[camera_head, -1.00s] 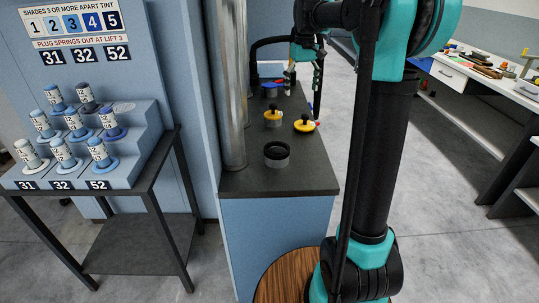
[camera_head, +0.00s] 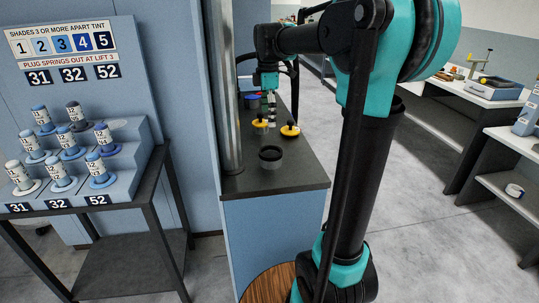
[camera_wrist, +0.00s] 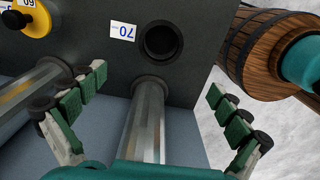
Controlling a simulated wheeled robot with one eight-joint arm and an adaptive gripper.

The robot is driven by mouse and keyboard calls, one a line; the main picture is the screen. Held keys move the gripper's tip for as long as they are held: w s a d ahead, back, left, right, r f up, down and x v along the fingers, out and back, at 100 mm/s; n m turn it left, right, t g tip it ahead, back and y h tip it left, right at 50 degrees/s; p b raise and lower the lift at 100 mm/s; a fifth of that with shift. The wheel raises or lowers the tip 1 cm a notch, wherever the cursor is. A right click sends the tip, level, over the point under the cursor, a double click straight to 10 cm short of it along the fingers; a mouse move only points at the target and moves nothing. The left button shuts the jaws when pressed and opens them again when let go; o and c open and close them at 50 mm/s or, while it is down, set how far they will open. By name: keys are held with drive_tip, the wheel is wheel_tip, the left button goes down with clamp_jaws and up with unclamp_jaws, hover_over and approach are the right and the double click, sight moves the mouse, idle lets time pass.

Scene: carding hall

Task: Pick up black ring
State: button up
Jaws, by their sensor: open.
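The black ring (camera_head: 271,153) sits at the near end of a dark counter, on a round grey piece. It also shows in the wrist view (camera_wrist: 162,41), top centre, as a dark round rim with a black hollow. My gripper (camera_head: 268,100) hangs over the counter, farther back than the ring. In the wrist view my gripper (camera_wrist: 157,80) is open and empty. Its green-padded fingers are spread wide to either side, and the ring lies beyond the fingertips, apart from them.
A shiny metal pipe (camera_head: 225,90) rises beside the ring; it runs between my fingers in the wrist view (camera_wrist: 145,125). Yellow knobs (camera_head: 290,131) stand behind the ring. A rack of bobbins (camera_head: 65,150) stands left.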

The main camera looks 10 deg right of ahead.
approach(271, 147)
drive_tip(key=s+a+f, duration=0.2)
drive_tip(key=s, duration=0.1)
drive_tip(key=shift+s+d+f, duration=0.1)
drive_tip(key=shift+d+f, duration=0.1)
drive_tip(key=shift+f, duration=0.8)
drive_tip(key=shift+s+d+f, duration=0.1)
drive_tip(key=shift+d+f, duration=0.1)
drive_tip(key=shift+f, duration=0.8)
drive_tip(key=shift+d+f, duration=0.2)
drive_tip(key=shift+f, duration=0.8)
drive_tip(key=shift+c, duration=0.6)
drive_tip(key=c, duration=0.9)
